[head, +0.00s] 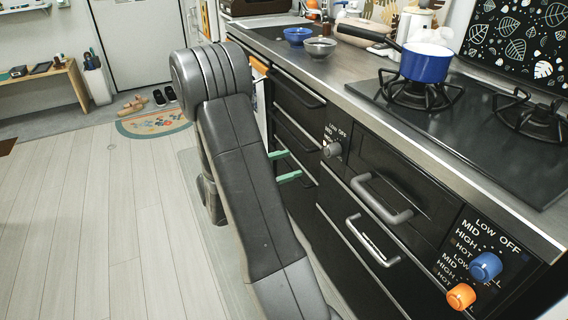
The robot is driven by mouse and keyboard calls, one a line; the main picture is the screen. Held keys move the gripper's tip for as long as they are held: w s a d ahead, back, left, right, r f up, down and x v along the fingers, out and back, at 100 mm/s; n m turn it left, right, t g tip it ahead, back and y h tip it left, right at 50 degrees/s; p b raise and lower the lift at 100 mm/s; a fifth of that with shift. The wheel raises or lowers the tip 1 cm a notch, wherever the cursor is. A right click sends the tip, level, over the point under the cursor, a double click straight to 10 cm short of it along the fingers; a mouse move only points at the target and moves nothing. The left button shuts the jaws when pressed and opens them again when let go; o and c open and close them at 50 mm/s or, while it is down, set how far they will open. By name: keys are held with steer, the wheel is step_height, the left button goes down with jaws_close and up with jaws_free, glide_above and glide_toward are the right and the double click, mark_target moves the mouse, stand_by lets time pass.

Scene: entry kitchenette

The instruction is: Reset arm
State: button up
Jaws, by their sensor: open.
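My arm rises from the bottom of the head view to a bent joint at upper left, then folds down behind itself. My gripper (284,166) shows only as two green fingertips past the right side of the arm, in front of the dark drawers. The fingertips are apart, one above the other, and nothing shows between them. The rest of the gripper is hidden behind my arm.
The counter (330,75) runs along the right, with a blue bowl (297,36), a grey bowl (320,48) and a blue pot (426,63) on the stove (470,115). Drawer handles (372,241) and knobs (485,266) stick out. The wooden floor (90,220) at left is clear.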

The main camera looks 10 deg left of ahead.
mark_target(326, 152)
steer(key=shift+s+a, duration=0.2)
steer(key=shift+a, duration=0.1)
steer(key=shift+w+d, duration=0.1)
steer(key=shift+d, duration=0.05)
steer(key=b+x, duration=0.3)
steer(key=x, duration=1)
steer(key=shift+w+d, duration=0.2)
steer(key=shift+d, duration=0.05)
